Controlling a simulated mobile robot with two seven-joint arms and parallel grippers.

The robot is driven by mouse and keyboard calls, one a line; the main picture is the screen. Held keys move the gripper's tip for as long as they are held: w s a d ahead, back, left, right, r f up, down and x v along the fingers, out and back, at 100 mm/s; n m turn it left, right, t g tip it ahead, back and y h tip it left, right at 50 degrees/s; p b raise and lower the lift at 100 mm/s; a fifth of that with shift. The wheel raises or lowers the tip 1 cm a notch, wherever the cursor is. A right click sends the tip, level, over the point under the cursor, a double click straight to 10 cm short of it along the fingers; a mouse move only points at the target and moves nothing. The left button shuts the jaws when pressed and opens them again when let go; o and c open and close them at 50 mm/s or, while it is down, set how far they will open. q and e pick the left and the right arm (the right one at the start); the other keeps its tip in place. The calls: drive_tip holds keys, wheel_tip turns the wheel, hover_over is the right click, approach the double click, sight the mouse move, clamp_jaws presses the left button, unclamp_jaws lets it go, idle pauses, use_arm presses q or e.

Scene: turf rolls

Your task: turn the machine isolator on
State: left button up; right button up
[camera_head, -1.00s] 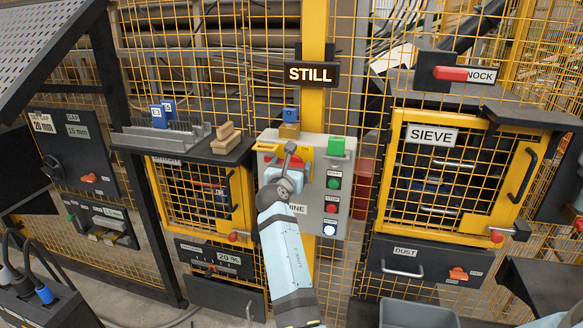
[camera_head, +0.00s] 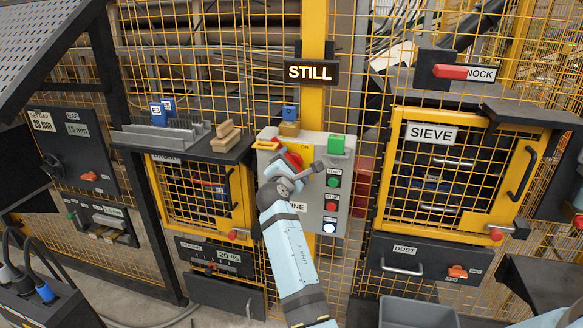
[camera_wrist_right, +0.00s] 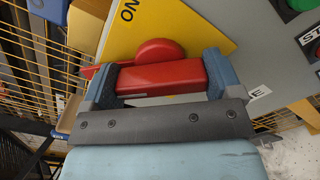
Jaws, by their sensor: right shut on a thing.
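The machine isolator is a red handle (camera_head: 293,158) on a yellow plate at the upper left of the grey control panel (camera_head: 341,190). The wrist view shows its red bar (camera_wrist_right: 160,77), a round red hub and the yellow plate (camera_wrist_right: 200,30) with the letters ON. My right gripper (camera_wrist_right: 163,80) is shut on the red bar, with one blue-grey finger at each end of it. In the head view the right gripper (camera_head: 284,170) covers the lower part of the isolator. My left gripper is not in view.
Green, red and white buttons (camera_head: 333,182) run down the panel's right side, with a green block (camera_head: 336,145) at the top.

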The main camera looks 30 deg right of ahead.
drive_tip(key=m+b, duration=0.2)
drive_tip(key=m, duration=0.2)
drive_tip(key=shift+m, duration=0.3)
drive_tip(key=m+b, duration=0.1)
drive_tip(key=m, duration=0.1)
drive_tip(key=shift+m, duration=0.4)
drive_tip(key=shift+m+b, duration=0.3)
drive_tip(key=shift+b, duration=0.1)
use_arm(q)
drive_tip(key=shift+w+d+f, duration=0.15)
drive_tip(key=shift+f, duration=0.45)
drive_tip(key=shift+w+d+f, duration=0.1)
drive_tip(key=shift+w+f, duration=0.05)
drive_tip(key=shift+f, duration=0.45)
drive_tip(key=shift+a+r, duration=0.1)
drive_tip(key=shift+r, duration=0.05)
use_arm(e)
drive_tip(key=shift+r+m, duration=0.1)
drive_tip(key=shift+m, duration=0.3)
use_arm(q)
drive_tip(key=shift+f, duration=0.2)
use_arm(e)
drive_tip(key=o, duration=0.7)
drive_tip(key=shift+d, duration=0.1)
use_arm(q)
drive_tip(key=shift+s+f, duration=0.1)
use_arm(e)
drive_tip(key=shift+o, duration=0.2)
